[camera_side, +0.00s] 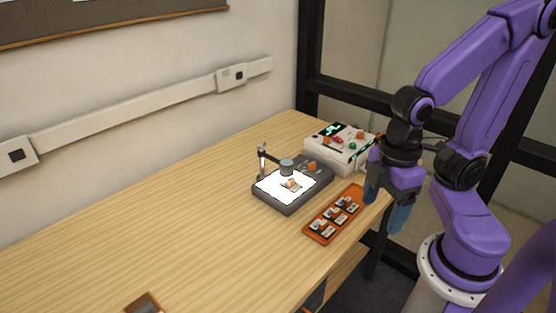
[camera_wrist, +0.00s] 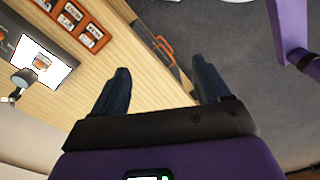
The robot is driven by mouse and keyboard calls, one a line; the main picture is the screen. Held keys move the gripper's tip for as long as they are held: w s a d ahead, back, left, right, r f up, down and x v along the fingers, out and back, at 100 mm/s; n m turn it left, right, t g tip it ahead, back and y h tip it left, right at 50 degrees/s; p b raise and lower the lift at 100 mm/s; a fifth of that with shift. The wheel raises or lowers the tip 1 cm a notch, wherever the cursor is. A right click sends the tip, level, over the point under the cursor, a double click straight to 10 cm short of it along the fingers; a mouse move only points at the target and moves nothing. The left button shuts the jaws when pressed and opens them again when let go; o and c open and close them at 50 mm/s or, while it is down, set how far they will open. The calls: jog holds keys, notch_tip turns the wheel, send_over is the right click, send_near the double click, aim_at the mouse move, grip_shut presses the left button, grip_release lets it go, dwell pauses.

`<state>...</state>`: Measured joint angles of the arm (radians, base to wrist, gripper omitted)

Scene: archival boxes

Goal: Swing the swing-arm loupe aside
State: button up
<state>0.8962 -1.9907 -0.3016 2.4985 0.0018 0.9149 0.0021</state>
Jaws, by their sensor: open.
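The swing-arm loupe (camera_side: 287,166) is a grey round head on a dark arm from a small post (camera_side: 262,162). It hangs over the back part of the bright panel of a dark light box (camera_side: 292,207). In the wrist view the loupe (camera_wrist: 23,78) overlaps the edge of the lit panel (camera_wrist: 42,62) at far left. A small orange-and-white item (camera_side: 292,184) lies on the lit panel. My gripper (camera_side: 385,208) has blue fingers. It is open and empty, to the right of the light box near the table edge. In the wrist view the gripper (camera_wrist: 160,85) has its fingers wide apart.
An orange tray (camera_side: 309,236) with several small framed pieces lies between the light box and my gripper. A white device (camera_side: 348,163) with coloured knobs stands behind. A brown box (camera_side: 143,303) is at the front edge. The table's left part is clear.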

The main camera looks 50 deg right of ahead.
jog(key=w+a+r+m, duration=0.2)
jog(key=w+m, duration=0.3)
jog(key=w, duration=0.6)
jog(key=m, duration=1.3)
send_over(287, 162)
jog(key=f, duration=0.1)
notch_tip(287, 162, down, 16)
jog(key=shift+f, duration=0.25)
